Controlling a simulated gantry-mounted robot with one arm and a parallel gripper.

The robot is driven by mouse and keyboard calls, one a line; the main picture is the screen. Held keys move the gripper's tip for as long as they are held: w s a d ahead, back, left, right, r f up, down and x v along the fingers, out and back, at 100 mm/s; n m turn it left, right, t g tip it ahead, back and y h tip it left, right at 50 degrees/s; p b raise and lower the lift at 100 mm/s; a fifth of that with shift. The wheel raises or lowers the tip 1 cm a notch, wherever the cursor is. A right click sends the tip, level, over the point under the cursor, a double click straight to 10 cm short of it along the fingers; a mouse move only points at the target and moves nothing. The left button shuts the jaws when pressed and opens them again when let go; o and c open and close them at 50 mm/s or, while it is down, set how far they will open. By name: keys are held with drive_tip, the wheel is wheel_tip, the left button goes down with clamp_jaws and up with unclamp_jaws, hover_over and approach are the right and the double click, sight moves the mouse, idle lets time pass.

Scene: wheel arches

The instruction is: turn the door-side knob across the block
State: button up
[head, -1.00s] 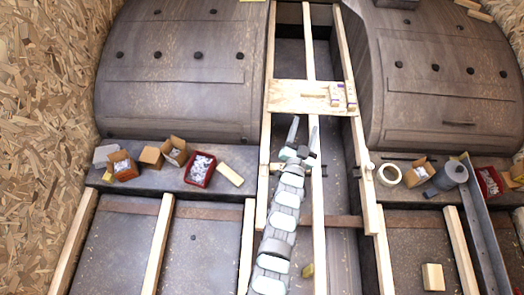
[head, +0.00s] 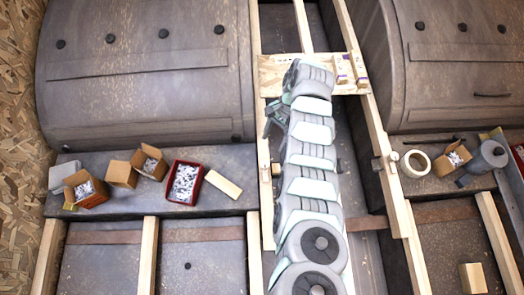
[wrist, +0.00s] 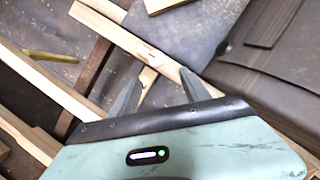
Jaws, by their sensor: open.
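My gripper (wrist: 158,86) is open in the wrist view, with one finger on each side of a small pale wooden piece (wrist: 147,77) at a wooden rail. This piece looks like a turn knob, but whether the fingers touch it is unclear. A whitish fitting (wrist: 152,57) sits on the rail just beyond it. In the head view my gripper (head: 268,125) points down beside the left rail, partly hidden by my arm. A small light fitting (head: 276,170) is on that rail below it. Another pale fitting (head: 386,162) is on the right rail. I cannot tell which is door-side.
A plywood board (head: 270,78) bridges the rails, with small purple-marked blocks (head: 343,70) on it. Open boxes and a red bin (head: 184,183) of hardware stand left. A tape roll (head: 415,163) and grey canister (head: 487,157) stand right. Wheel arches (head: 140,75) flank the rails.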

sight(265, 163)
drive_tip(key=b+x, duration=0.1)
drive_tip(key=x, duration=0.2)
drive_tip(key=b+x, duration=0.1)
drive_tip(key=x, duration=0.3)
drive_tip(key=s+b+x, duration=0.1)
drive_tip(key=x, duration=0.3)
drive_tip(key=shift+r, duration=0.2)
drive_tip(key=shift+d+r, duration=0.1)
drive_tip(key=shift+c, duration=0.3)
clamp_jaws()
